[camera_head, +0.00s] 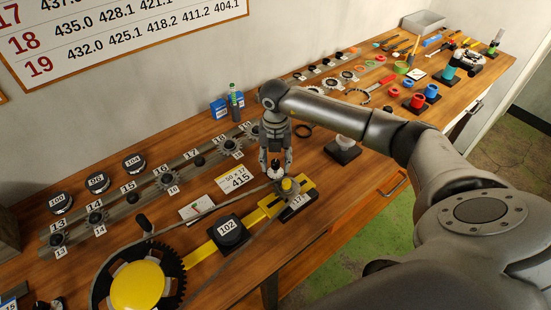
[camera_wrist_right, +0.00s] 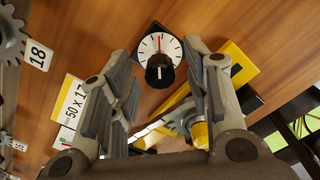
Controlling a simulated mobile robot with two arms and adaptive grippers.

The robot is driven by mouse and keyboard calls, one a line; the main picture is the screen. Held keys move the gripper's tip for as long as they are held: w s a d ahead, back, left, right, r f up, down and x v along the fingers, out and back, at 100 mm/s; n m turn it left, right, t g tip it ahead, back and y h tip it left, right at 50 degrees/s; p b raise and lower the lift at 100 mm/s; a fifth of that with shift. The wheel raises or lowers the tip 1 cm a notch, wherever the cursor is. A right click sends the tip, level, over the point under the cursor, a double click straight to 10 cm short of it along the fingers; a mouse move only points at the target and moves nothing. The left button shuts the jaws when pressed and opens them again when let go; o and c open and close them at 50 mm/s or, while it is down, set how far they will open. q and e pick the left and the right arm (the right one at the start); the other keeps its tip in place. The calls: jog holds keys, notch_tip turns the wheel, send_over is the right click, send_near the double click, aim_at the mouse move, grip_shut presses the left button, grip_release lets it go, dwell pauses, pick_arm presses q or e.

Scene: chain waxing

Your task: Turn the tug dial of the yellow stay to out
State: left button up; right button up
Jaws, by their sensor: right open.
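The yellow stay (camera_head: 258,213) runs across the front of the bench, and part of it shows in the right wrist view (camera_wrist_right: 238,62). A dial with a white face (camera_wrist_right: 147,45), a red mark at its top and a black knob (camera_wrist_right: 159,68) sits on a black plate in the wrist view. A white line on the knob points roughly downward in that picture. My right gripper (camera_head: 276,168) is above the dial end of the stay, fingers pointing down. In the wrist view its open fingers (camera_wrist_right: 157,62) stand either side of the dial with nothing gripped. My left gripper is out of view.
A big dark chainring with a yellow centre (camera_head: 138,286) carries a chain at front left. A black block labelled 102 (camera_head: 229,232) stands by the stay. A rail with numbered sprockets (camera_head: 167,178) lies behind.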

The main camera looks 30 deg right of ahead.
grip_shut()
jog(key=shift+f+n+b, duration=0.1)
jog(key=shift+n+b, duration=0.9)
jog(key=shift+b, duration=0.05)
jog(key=shift+n+b, duration=1.2)
jog(key=n+b, duration=0.2)
jog(key=n, duration=0.1)
jog(key=shift+b, duration=0.3)
jog(key=shift+r+n+b, duration=0.2)
jog(key=shift+n+b, duration=0.5)
jog(key=shift+n, duration=0.6)
